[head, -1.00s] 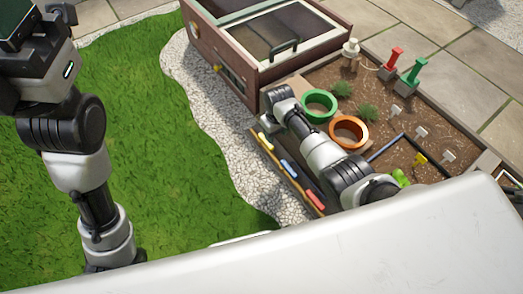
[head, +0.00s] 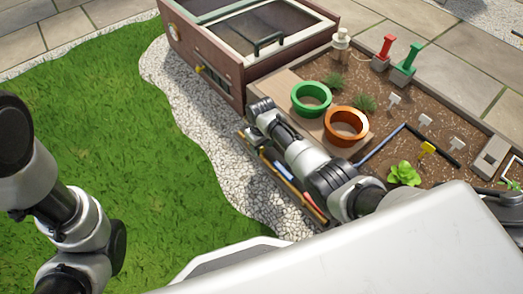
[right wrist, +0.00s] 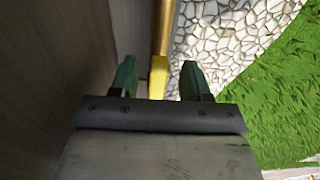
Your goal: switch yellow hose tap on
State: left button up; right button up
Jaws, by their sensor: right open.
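The yellow tap handle (right wrist: 158,80) shows in the right wrist view at the end of a brass-coloured pipe (right wrist: 165,25). My right gripper (right wrist: 157,72) is open, with one green-tipped finger on each side of the handle and a gap to each. In the head view my right gripper (head: 246,134) is at the upper end of the rail on the bed's side and hides the yellow handle there. A blue handle (head: 284,172) and a red handle (head: 314,207) sit further down that rail. My left gripper is out of view; only my left arm shows.
A brown cold frame (head: 205,62) stands above the rail, beside the soil bed (head: 400,145) with a green pot ring (head: 311,97) and an orange one (head: 346,125). A dark wall fills the wrist view's left. Gravel (head: 180,100) and lawn (head: 110,130) lie open left of the rail.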

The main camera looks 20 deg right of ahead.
jog(key=shift+f, duration=0.3)
grip_shut()
